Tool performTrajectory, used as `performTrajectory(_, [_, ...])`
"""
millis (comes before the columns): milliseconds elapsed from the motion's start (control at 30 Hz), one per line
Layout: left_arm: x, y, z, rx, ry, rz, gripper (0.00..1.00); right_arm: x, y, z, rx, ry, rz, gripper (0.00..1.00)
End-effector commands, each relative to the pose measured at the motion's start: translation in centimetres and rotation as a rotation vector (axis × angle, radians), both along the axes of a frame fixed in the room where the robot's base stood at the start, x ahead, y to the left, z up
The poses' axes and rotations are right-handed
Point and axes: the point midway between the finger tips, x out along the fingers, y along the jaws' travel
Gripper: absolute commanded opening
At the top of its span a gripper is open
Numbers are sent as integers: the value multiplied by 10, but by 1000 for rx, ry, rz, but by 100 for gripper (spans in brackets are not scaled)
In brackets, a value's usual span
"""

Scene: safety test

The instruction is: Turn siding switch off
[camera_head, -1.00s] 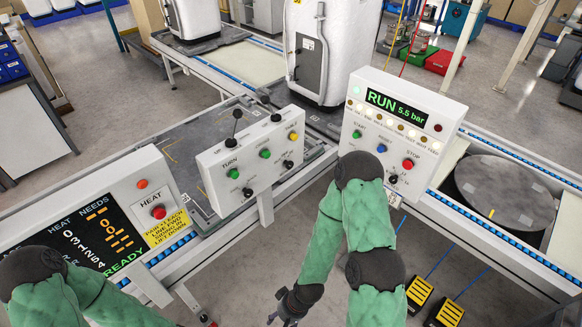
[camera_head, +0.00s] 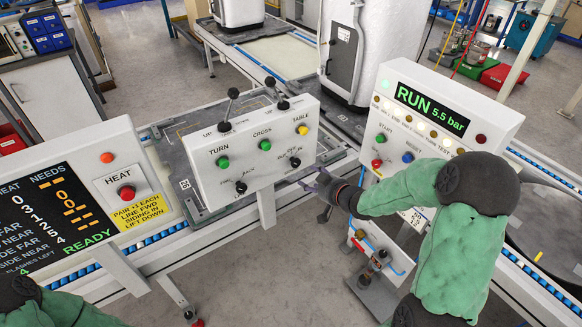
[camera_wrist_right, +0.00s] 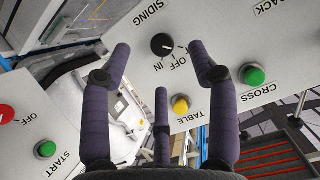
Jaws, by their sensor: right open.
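The siding switch (camera_head: 295,162) is a small black knob low on the right of the white control panel (camera_head: 207,178). The wrist view shows the siding switch (camera_wrist_right: 162,45) beside the printed words SIDING, OFF and IN; I cannot tell its pointer setting for sure. My right gripper (camera_head: 318,184) is just right of and below the switch, with a gap. In the wrist view my right gripper (camera_wrist_right: 159,62) is open and empty, and the knob shows between its fingertips, beyond them. My left gripper is out of view; only green sleeve shows at lower left.
The yellow TABLE button (camera_wrist_right: 180,104) and green CROSS button (camera_wrist_right: 252,75) are close to the fingers. Two black-knobbed levers (camera_head: 233,93) rise behind the panel. A RUN display box (camera_head: 430,109) stands to the right, a HEAT box (camera_head: 127,192) to the left.

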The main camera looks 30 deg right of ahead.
Motion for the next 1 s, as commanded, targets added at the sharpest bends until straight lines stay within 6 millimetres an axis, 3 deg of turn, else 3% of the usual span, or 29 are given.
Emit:
performTrajectory(100, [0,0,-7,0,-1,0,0,-1,-13,13,-37,-40,2,60])
performTrajectory(233, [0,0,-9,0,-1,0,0,2,-16,16,-49,-52,6,60])
performTrajectory(800, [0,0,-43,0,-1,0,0,82,-8,-19,-47,-50,7,60])
performTrajectory(1000, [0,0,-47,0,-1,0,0,96,-8,-23,-48,-50,5,60])
